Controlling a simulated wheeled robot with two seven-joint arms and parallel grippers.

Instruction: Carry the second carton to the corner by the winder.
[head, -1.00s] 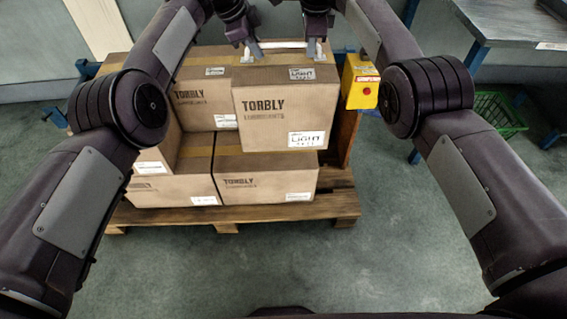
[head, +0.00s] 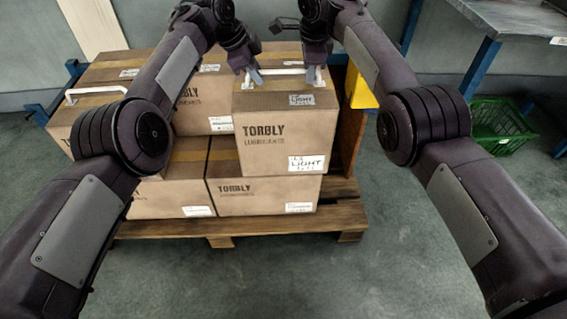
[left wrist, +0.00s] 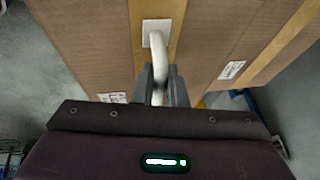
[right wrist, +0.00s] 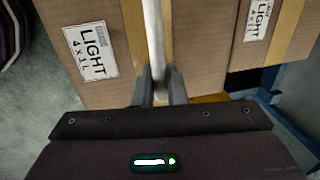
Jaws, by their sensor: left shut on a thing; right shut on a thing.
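The held carton (head: 270,155) is brown, marked TORBLY and LIGHT, with a white handle (head: 287,73) on top. It is upright over the right lower carton (head: 250,197); I cannot tell if it touches it. My left gripper (head: 254,76) is shut on the left part of the handle, also in the left wrist view (left wrist: 161,88). My right gripper (head: 313,76) is shut on the right part, also in the right wrist view (right wrist: 158,88). Another carton with a white handle (head: 95,92) stands at the left, partly behind my left arm. No winder is clearly identifiable.
Several TORBLY cartons are stacked on a wooden pallet (head: 220,240). A yellow box (head: 362,92) stands right of the held carton, partly behind my right arm. A green basket (head: 500,120) sits under the blue bench (head: 480,60) at right. The floor in front is clear.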

